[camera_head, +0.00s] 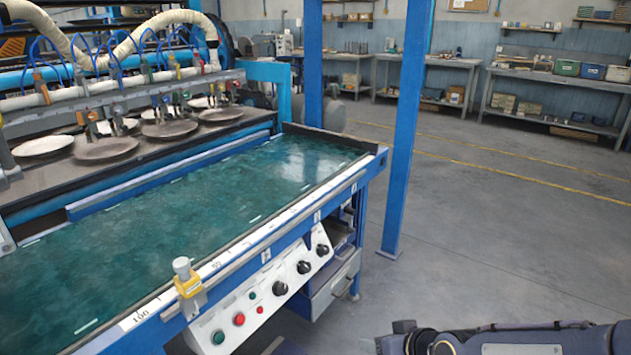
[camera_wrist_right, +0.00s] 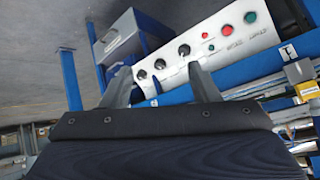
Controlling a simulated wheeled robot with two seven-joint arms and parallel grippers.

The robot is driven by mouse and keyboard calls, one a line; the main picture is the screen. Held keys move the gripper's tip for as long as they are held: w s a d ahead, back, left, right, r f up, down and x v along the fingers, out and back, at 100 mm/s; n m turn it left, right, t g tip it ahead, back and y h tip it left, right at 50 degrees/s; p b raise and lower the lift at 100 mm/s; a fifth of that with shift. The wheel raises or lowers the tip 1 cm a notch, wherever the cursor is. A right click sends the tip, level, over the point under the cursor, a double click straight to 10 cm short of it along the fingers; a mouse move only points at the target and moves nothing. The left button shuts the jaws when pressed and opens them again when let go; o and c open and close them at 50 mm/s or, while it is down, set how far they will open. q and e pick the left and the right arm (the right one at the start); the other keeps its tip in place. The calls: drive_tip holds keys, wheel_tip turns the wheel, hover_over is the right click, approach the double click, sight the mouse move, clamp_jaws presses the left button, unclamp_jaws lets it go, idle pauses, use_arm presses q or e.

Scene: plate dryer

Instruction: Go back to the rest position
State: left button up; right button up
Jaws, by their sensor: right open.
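My right gripper (camera_wrist_right: 160,82) is open in the right wrist view, its two grey fingers apart with nothing between them. The control panel (camera_wrist_right: 200,52) shows beyond the fingers, apparently without contact. In the head view, part of my right arm lies at the bottom right edge, beside the machine and clear of the table. My left gripper is in neither view. Several plates (camera_head: 104,149) lie on the dryer's dark shelf (camera_head: 150,150), under a row of nozzles, at the left of the head view. No gripper is near them.
The green worktable (camera_head: 205,200) is bare. A yellow clamp (camera_head: 188,285) sits on its front rail. Knobs and buttons line the control panel (camera_head: 270,290), with a grey drawer (camera_head: 333,288) beside it. A blue post (camera_head: 407,140) stands right of the table. The floor at right is open.

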drive_tip(key=s+d+r+m+g+h+p, duration=0.1)
drive_tip(key=s+d+r+p, duration=0.2)
drive_tip(key=s+r, duration=0.3)
drive_tip(key=s+d+r+m+h+p, duration=0.1)
drive_tip(key=s+d+r+h+p, duration=0.15)
drive_tip(key=r, duration=0.55)
use_arm(q)
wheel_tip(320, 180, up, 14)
drive_tip(key=p, duration=0.6)
use_arm(e)
drive_tip(key=s+r+m+y, duration=0.1)
drive_tip(key=s+r, duration=0.3)
drive_tip(key=s, duration=0.2)
drive_tip(key=s+d+r+m+g+y, duration=0.1)
drive_tip(key=s+r, duration=0.3)
drive_tip(key=s, duration=0.3)
drive_tip(key=shift+d+r+m, duration=0.25)
drive_tip(key=shift+d+m, duration=0.05)
drive_tip(key=shift+m, duration=0.1)
